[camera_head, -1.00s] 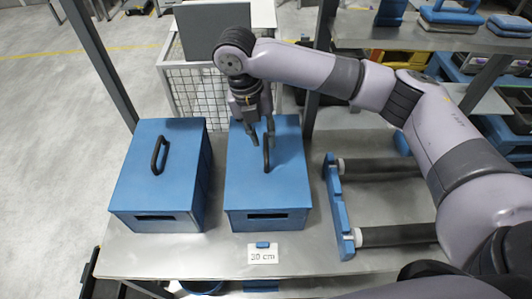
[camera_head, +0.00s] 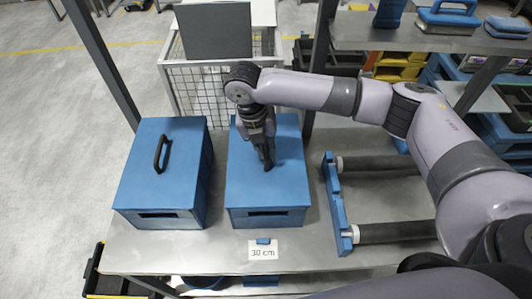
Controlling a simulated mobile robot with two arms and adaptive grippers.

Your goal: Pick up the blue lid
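Two blue boxes with lids stand side by side on the metal table. The left blue lid (camera_head: 180,140) has a black upright handle (camera_head: 161,154) and nothing touches it. The right blue lid (camera_head: 289,164) is on its box (camera_head: 267,216). My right gripper (camera_head: 267,163) points down at the middle of this right lid, where its handle is. The dark fingers and the dark handle overlap, so I cannot tell whether the fingers are shut on it. The right lid sits flat on its box. My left gripper is not in view.
A blue rack with dark rollers (camera_head: 385,235) lies right of the boxes. A shelf with blue items (camera_head: 447,16) is at upper right. A wire cage (camera_head: 205,88) stands behind the table.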

